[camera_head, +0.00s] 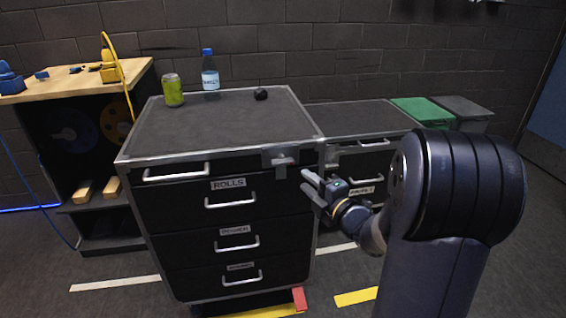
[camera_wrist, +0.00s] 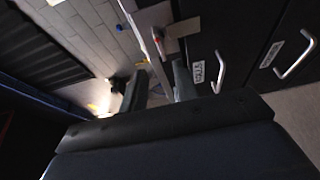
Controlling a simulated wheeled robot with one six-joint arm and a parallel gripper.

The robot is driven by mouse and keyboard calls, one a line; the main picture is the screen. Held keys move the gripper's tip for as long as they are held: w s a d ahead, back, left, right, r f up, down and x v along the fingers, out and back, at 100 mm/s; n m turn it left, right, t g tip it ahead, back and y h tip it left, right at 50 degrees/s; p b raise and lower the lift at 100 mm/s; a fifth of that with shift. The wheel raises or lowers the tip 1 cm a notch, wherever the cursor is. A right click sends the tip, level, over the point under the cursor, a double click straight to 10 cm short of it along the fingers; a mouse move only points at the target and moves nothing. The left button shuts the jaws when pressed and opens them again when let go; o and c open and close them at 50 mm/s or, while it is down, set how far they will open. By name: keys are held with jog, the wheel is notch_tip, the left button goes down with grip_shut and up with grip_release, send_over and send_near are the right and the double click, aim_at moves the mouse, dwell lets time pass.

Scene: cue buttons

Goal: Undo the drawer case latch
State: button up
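The black drawer case (camera_head: 140,215) has several drawers with pale bar handles and label plates, one reading ROLLS. Its latch (camera_head: 283,160) is a grey plate with a small lever at the upper right of the front, below the top edge. My gripper (camera_head: 306,181) is just right of and below the latch, apart from it, with two fingers spread and nothing between them. In the wrist view the latch (camera_wrist: 154,20) shows at top centre with a small red part, beyond the open fingers (camera_wrist: 160,88). All visible drawers look closed.
A wooden workbench (camera_head: 70,80) is at left. A lower cabinet (camera_head: 360,115) and green bin (camera_head: 422,110) are at right.

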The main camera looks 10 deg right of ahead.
aim_at(285, 164)
jog(key=x, duration=1)
jog(key=shift+w, duration=0.1)
jog(key=shift+c, duration=0.2)
grip_shut()
